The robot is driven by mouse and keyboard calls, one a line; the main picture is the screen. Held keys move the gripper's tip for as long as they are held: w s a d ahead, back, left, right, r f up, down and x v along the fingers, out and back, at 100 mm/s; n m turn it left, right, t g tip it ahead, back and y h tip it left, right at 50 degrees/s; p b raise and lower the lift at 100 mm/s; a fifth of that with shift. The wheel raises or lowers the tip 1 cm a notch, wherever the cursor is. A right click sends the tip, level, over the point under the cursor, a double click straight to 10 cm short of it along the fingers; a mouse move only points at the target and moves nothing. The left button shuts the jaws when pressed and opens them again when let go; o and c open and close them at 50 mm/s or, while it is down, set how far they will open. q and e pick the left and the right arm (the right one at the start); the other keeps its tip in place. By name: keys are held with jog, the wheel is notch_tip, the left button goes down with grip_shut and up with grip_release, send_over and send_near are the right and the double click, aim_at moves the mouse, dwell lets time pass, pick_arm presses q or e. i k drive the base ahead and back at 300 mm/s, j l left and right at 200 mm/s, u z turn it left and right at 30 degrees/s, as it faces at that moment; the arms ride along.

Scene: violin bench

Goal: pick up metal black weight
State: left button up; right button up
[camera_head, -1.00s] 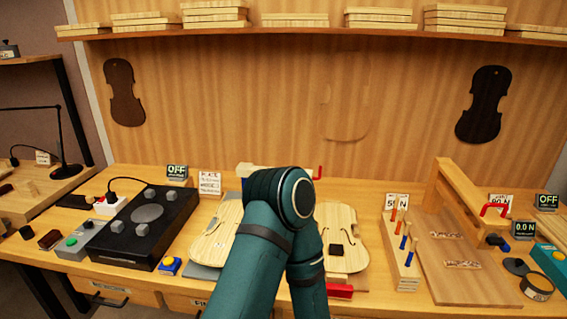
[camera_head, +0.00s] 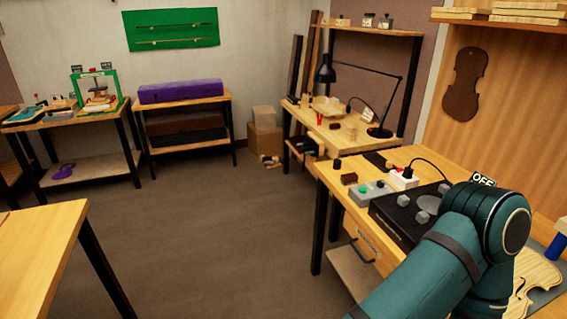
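A small black cylinder (camera_head: 337,163) stands upright at the near left corner of the violin bench (camera_head: 450,155). It may be the metal black weight, but I cannot confirm its material from here. One teal arm of mine fills the lower right of the head view. Neither of my gripper's fingers show, and I see nothing held. The right part of the bench is out of view.
Beside the cylinder are a dark brown block (camera_head: 349,179), a grey button box (camera_head: 372,193) and a black device with knobs (camera_head: 392,220). Behind is another bench with a lamp (camera_head: 379,131). A table corner (camera_head: 38,255) is at lower left. The floor (camera_head: 190,240) between is clear.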

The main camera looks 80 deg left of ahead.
aim_at(337, 162)
jog(key=u, duration=2.15)
jog(key=i+j+z, duration=0.15)
jog(key=z, duration=0.95)
jog(key=i+j+z, duration=0.1)
jog(key=j+z, duration=1)
jog(key=j, duration=1.3)
jog(key=k+j+z, duration=0.1)
jog(key=j, duration=0.55)
jog(key=k+j, duration=0.15)
jog(key=j, duration=0.5)
jog(key=i+z, duration=0.05)
